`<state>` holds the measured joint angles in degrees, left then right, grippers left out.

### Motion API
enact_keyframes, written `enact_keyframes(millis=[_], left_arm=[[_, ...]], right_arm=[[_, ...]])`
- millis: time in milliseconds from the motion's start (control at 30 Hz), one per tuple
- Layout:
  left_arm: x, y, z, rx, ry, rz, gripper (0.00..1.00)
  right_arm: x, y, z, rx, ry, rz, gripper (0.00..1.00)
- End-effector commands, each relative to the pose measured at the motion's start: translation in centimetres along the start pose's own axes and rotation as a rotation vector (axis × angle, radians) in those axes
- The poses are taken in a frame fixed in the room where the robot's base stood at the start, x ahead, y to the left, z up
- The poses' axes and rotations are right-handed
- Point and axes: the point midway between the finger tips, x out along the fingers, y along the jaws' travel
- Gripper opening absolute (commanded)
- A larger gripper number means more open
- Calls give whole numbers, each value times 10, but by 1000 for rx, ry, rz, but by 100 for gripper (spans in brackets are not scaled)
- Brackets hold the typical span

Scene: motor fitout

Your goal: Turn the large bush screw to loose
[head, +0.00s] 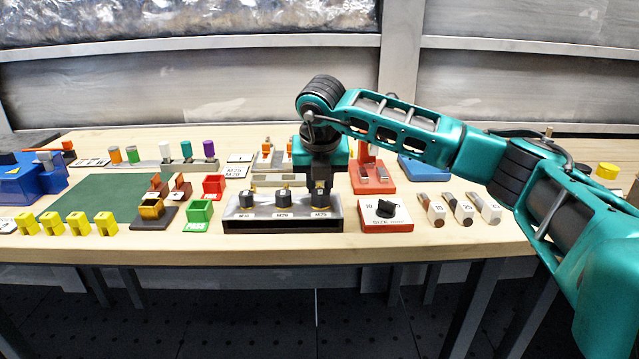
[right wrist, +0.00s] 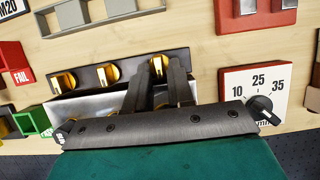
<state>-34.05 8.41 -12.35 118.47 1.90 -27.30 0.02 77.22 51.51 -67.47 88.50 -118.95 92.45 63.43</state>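A dark block with a shiny face (head: 262,225) stands near the front of the table. It carries a row of three dark-and-gold bush screws, with labels below that look like M10, M20 and M25. The right-hand, large bush screw (head: 320,205) is under my right gripper (head: 320,188), which points straight down. In the right wrist view my right gripper's fingers (right wrist: 162,75) stand close on either side of that screw (right wrist: 158,62), with gold showing between them. Whether they press on it is hard to tell. My left gripper is out of view.
A white-faced size dial (head: 385,213) on a red base stands just right of the block. Green PASS (head: 198,215) and red FAIL (head: 214,186) bins are to its left. A green mat (head: 115,200), yellow clips (head: 78,223) and labelled slides (head: 458,208) lie farther out.

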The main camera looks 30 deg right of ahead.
Motion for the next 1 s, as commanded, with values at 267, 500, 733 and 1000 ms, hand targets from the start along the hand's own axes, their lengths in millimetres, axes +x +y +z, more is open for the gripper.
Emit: enact_keyframes(millis=[267,500,733,1000], left_arm=[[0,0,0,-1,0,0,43],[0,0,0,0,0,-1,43],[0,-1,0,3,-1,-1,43],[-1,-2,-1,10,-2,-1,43]], right_arm=[[0,0,0,-1,0,1,5],[-1,0,0,0,0,1,0],[-1,0,0,-16,1,7,0],[-1,-2,0,-128,1,55,0]])
